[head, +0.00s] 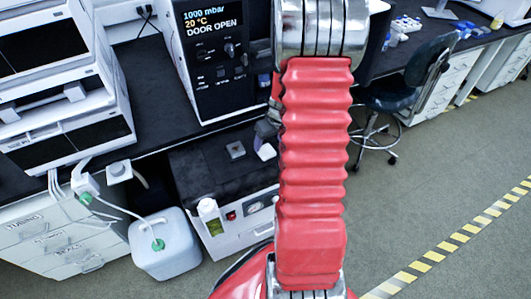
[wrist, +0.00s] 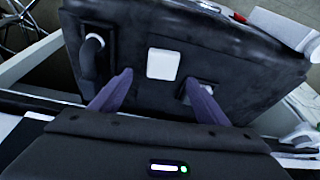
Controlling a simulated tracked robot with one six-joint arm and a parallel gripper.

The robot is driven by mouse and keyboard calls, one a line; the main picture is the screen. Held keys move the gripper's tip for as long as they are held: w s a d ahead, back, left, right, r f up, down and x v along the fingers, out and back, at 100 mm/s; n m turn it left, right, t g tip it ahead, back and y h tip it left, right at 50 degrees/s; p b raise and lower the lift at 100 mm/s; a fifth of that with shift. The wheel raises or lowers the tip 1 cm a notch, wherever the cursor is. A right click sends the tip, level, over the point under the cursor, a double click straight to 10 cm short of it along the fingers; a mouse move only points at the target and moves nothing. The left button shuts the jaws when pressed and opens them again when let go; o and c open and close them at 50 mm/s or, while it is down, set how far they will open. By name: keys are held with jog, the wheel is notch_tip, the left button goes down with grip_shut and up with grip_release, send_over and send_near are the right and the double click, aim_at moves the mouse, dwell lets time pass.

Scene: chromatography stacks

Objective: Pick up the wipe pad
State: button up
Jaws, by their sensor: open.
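The wipe pad looks to be the white square pad (wrist: 163,64) lying flat on a dark top surface in the wrist view. In the head view a white pad (head: 266,152) lies on the dark-topped unit, partly hidden by my arm. My gripper (wrist: 159,77) is open, its two purple fingers spread apart with the pad beyond and between their tips. Nothing is held. In the head view my gripper (head: 266,129) is mostly hidden behind my red arm.
A small grey square item (head: 236,149) lies left of the pad; the right finger partly covers such an item (wrist: 206,90) in the wrist view. A dark handle (wrist: 88,50) stands left. A white jug (head: 165,245), a bottle (head: 209,212) and a black instrument (head: 212,60) are close by.

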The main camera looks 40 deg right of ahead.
aim_at(266, 150)
jog(key=shift+w+f, duration=0.1)
jog(key=shift+f, duration=0.25)
jog(key=shift+s+a+x, duration=0.1)
jog(key=shift+x, duration=0.8)
jog(key=shift+s+a+x, duration=0.15)
jog(key=shift+x, duration=1.65)
jog(key=shift+c, duration=0.5)
jog(key=c, duration=1)
jog(key=shift+r, duration=0.1)
notch_tip(266, 150, up, 10)
